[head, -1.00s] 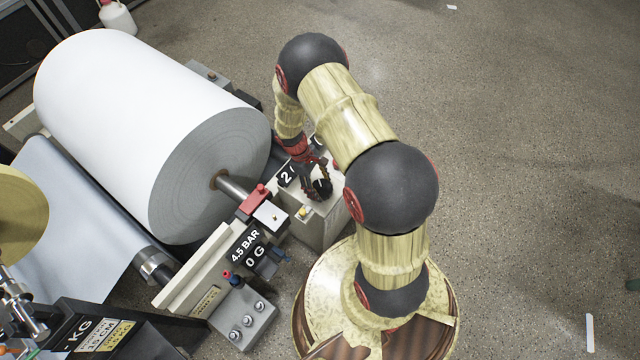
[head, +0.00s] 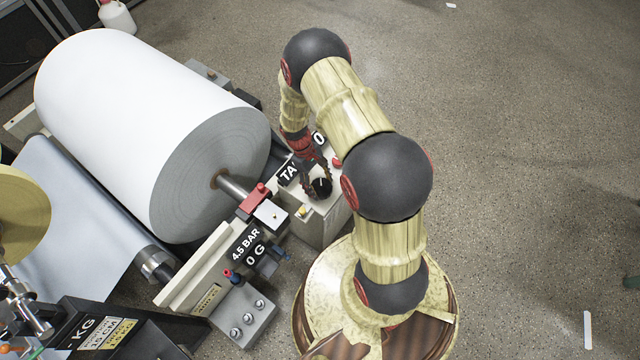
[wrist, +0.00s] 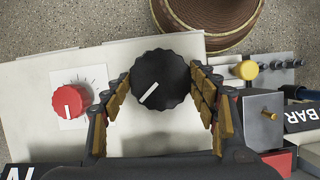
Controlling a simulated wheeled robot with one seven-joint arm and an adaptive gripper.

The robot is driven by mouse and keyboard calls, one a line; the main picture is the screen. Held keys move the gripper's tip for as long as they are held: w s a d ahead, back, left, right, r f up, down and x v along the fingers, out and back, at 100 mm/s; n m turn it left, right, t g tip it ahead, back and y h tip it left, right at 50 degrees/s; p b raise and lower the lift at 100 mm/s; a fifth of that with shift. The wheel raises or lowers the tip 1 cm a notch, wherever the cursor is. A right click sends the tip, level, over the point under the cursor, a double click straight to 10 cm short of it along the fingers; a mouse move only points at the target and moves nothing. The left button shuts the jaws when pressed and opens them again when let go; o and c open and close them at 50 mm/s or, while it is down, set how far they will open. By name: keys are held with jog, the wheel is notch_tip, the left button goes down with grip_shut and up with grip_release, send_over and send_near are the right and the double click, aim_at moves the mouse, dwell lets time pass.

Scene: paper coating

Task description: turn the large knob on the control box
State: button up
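The large black knob (wrist: 161,80) with a white pointer mark sits on top of the pale control box (wrist: 30,100). It also shows in the head view (head: 321,187), on the box (head: 325,226) beside the roll. In the wrist view the pointer slants down to the left. My gripper (wrist: 160,98) is open, with one finger on each side of the knob. Small gaps seem to show between the fingers and the knob's edge, so contact cannot be told.
A smaller red knob (wrist: 71,101) is left of the black one in the wrist view. A yellow button (wrist: 246,70) and a grey block with a brass pin (wrist: 262,122) are to the right. The large white paper roll (head: 130,120) stands close beside the box.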

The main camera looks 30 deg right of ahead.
jog(key=o, duration=0.5)
jog(key=shift+c, duration=0.2)
jog(key=v, duration=1.2)
jog(key=shift+w, duration=0.1)
